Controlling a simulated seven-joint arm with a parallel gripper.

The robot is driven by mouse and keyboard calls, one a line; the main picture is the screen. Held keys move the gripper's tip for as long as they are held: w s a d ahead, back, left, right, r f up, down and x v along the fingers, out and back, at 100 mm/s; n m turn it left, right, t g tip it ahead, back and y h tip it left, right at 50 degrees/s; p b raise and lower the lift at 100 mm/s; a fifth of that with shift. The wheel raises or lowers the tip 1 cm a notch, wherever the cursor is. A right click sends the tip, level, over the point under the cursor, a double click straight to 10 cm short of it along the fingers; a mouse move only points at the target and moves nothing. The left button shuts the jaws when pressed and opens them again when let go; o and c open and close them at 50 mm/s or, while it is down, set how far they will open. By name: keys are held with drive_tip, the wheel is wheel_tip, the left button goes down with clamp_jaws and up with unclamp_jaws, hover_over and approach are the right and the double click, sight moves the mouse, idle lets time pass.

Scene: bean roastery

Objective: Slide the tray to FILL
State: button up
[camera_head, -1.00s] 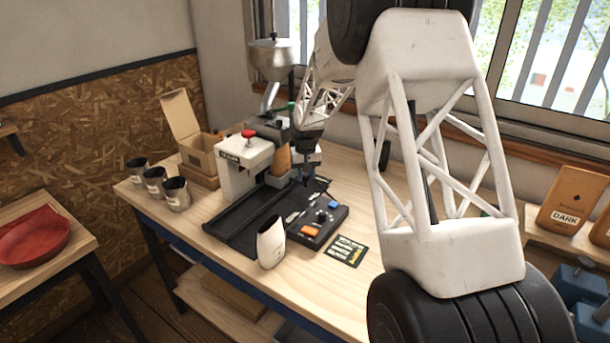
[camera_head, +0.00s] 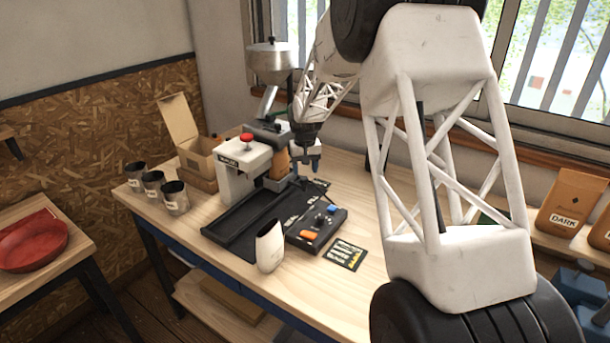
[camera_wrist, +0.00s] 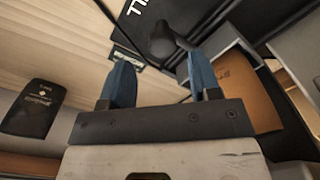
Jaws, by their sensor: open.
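A dark slide track (camera_head: 240,232) runs along the bench beside a white sealing machine (camera_head: 243,170) with a red knob. A brown bag (camera_head: 279,165) stands at the machine's right side; in the wrist view the bag (camera_wrist: 246,85) is right of my fingers, beside a grey plate (camera_wrist: 222,48), possibly part of the tray. A dark round knob on a stem (camera_wrist: 163,46) shows just beyond and between my fingertips. My gripper (camera_head: 306,165) is open and empty above the track's far end; its blue fingers (camera_wrist: 160,75) are apart. White letters on the black surface are cut off.
A control box (camera_head: 316,231) with orange and blue buttons and a white scoop-like cup (camera_head: 269,247) stand near the track's front. Several dark cups (camera_head: 154,184) and an open carton (camera_head: 200,155) are at left. A steel hopper (camera_head: 271,62) rises behind.

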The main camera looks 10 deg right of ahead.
drive_tip(key=shift+r, duration=2)
drive_tip(key=shift+s+r, duration=0.35)
drive_tip(key=shift+s, duration=0.05)
drive_tip(key=s+r+t, duration=0.1)
drive_tip(key=s+r, duration=0.6)
drive_tip(key=s, duration=0.6)
drive_tip(key=s+r, duration=0.6)
drive_tip(key=s, duration=0.8)
drive_tip(key=s+a+f+t, duration=0.1)
drive_tip(key=s+f, duration=0.1)
drive_tip(key=s, duration=2.5)
drive_tip(key=shift+s+t, duration=0.3)
drive_tip(key=shift+s, duration=0.05)
drive_tip(key=shift+f, duration=0.1)
